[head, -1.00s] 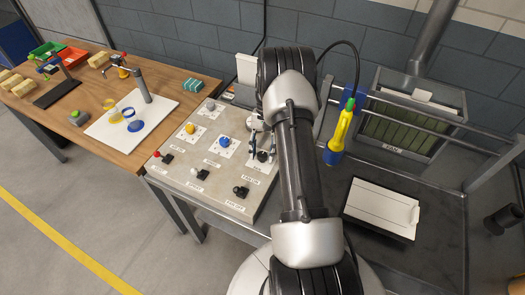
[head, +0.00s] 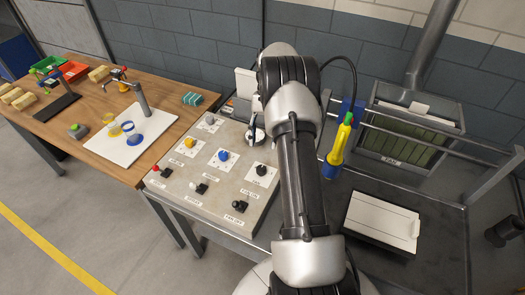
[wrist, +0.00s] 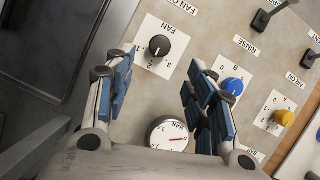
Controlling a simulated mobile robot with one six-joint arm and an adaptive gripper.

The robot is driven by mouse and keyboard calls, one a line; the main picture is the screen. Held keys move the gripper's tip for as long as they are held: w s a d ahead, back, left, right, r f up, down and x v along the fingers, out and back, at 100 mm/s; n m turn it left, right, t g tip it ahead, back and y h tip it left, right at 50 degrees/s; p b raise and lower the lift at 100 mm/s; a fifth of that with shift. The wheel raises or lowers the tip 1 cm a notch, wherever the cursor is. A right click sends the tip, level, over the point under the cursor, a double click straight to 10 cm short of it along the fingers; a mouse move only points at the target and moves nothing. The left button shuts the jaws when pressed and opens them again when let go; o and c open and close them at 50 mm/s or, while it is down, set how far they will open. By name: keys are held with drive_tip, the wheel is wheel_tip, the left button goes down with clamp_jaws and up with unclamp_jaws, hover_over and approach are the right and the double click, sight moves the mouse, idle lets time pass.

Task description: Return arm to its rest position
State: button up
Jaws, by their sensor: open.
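My gripper (wrist: 160,95) is open and empty in the wrist view, its blue-padded fingers spread above the control panel (wrist: 205,35). Between and beyond the fingertips is the black fan knob (wrist: 159,45) on its white plate; the fingers are apart from it. In the head view, my arm reaches over the right side of the panel (head: 180,200), and only part of the gripper (head: 254,128) shows at its back edge beside my arm. The black knob (head: 261,170) is in plain view there.
The panel bears a blue knob (head: 223,155), a yellow knob (head: 190,142), black switches and a gauge (wrist: 172,136). A white-topped case (head: 383,218) lies on the dark bench. A wooden table (head: 75,125) is at left.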

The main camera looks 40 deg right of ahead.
drive_tip(key=shift+w+d+r, duration=0.15)
drive_tip(key=shift+d+r, duration=0.1)
drive_tip(key=shift+r, duration=0.4)
